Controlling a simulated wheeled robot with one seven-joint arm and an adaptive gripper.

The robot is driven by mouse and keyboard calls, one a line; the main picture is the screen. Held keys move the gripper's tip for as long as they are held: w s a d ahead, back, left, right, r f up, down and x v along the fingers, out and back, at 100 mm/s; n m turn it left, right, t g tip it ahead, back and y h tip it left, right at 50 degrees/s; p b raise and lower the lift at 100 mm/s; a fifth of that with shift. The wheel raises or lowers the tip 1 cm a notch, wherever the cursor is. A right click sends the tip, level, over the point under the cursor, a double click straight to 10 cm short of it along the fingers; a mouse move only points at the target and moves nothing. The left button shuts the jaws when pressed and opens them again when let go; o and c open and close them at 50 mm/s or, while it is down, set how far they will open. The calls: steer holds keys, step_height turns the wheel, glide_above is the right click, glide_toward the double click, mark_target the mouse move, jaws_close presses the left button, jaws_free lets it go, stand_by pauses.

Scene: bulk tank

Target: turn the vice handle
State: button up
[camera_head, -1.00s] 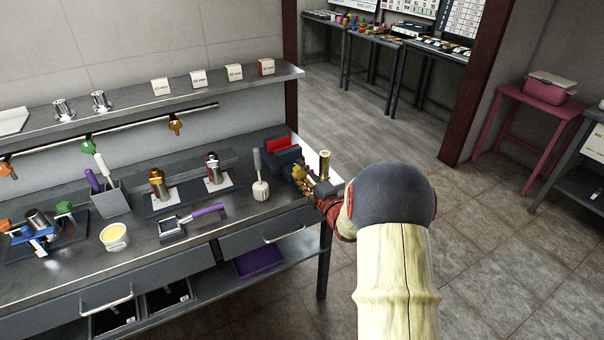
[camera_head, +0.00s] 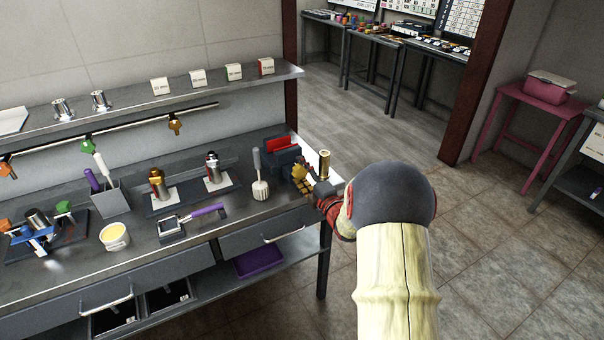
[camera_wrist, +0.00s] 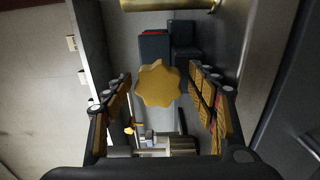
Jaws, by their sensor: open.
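The vice (camera_head: 284,158) is a dark blue-grey block with red between its jaws, at the right end of the bench. It also shows at the top middle of the wrist view (camera_wrist: 154,48). Its handle is a yellow star-shaped knob (camera_wrist: 158,84), facing the wrist camera; it shows small in the head view (camera_head: 300,172). My gripper (camera_wrist: 160,100) is open, with one padded finger on each side of the knob and visible gaps to both. In the head view my gripper (camera_head: 311,187) is at the bench's right end, partly hidden by my arm.
A white-based tool with a grey handle (camera_head: 260,188) stands just left of the vice. Further left are a purple-handled tool (camera_head: 190,222), a cup (camera_head: 115,237) and mounted fittings. A shelf (camera_head: 200,88) runs above the bench (camera_head: 240,212).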

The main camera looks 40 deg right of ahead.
steer(key=v, duration=1.2)
stand_by(0.5)
